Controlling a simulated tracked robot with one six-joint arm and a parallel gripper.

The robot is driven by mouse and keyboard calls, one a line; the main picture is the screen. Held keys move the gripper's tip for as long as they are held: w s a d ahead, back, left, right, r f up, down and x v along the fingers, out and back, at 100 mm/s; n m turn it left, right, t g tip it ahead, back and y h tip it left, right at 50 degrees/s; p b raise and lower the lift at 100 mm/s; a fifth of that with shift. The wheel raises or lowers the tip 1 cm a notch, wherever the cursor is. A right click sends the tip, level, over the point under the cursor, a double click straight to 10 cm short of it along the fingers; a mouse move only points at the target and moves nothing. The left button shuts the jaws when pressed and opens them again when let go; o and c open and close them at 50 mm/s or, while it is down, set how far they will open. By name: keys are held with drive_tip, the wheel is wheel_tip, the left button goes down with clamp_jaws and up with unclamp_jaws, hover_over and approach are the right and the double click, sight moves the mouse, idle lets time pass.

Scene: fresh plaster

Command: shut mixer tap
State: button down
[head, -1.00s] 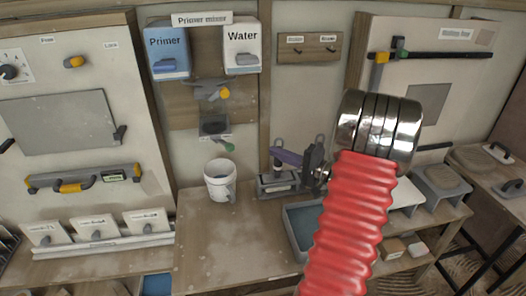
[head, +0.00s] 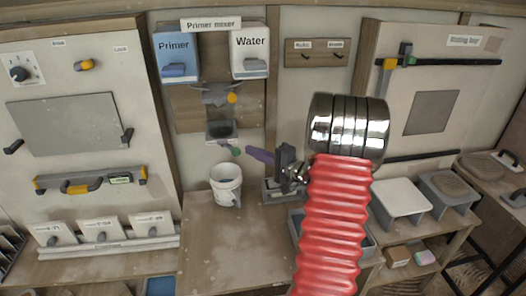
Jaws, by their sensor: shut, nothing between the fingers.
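The primer mixer stands against the back wall under its sign (head: 211,24). It has a blue Primer tank (head: 176,48), a white Water tank (head: 249,42) and a grey fitting with a yellow knob (head: 232,98). Below is a dark grey hopper (head: 221,125) with a lever ending in a green tip (head: 237,151), which looks like the tap handle. A white bucket (head: 226,184) stands upright beneath. My gripper (head: 250,151) is shut and empty, its purple fingers pointing left just right of the green tip. I cannot tell whether they touch. My red arm hides part of the bench.
A grey stand (head: 278,192) sits on the bench below my gripper. A blue-grey tray (head: 296,224) is partly behind my arm. A panel with a level (head: 90,181) is at left. The wooden bench top (head: 205,245) is clear in front of the bucket.

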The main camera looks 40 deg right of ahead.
drive_tip(key=shift+a, duration=0.6)
drive_tip(key=shift+a, duration=0.1)
